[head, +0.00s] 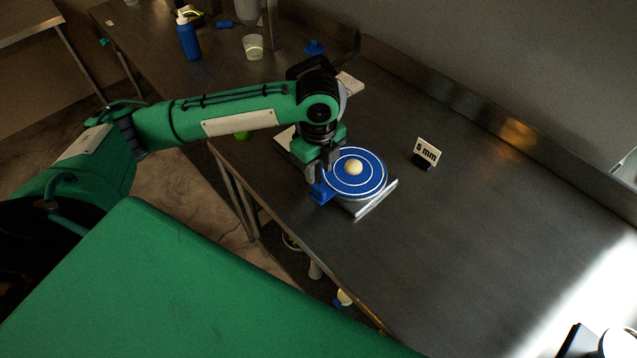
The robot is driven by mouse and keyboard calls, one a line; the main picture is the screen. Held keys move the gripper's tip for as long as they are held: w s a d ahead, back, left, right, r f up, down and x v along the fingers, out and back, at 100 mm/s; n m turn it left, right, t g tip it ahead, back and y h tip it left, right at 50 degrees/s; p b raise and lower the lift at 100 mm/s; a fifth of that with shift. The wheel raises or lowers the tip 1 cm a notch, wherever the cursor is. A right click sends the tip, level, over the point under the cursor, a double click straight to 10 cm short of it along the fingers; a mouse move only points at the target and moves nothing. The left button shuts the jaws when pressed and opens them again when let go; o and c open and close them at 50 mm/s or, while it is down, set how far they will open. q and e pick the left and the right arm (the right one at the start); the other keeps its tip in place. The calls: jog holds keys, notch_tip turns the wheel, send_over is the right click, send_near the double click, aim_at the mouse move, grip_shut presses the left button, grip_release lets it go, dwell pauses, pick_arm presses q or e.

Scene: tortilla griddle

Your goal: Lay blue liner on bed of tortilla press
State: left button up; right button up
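A round blue liner (373,180) with white rings lies flat over the pale metal bed (377,203) of the press. A pale dough ball (354,167) sits near the middle of the liner. A blue tab (321,193) shows at the liner's left edge. My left gripper (322,178) points down at that edge, right by the tab. Whether its fingers are closed on the tab is too dark and small to tell. The gripper and wrist hide part of the press behind them. My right gripper is not in view.
A "5 mm" sign (427,152) stands right of the press. A blue bottle (188,38), a clear cup (253,46) and a small blue item (314,47) stand at the back. The metal table (480,230) is clear to the right; its front edge runs close to the press.

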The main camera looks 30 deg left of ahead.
pick_arm(q)
jog(key=shift+r, duration=2.2)
jog(key=shift+d+f, duration=0.1)
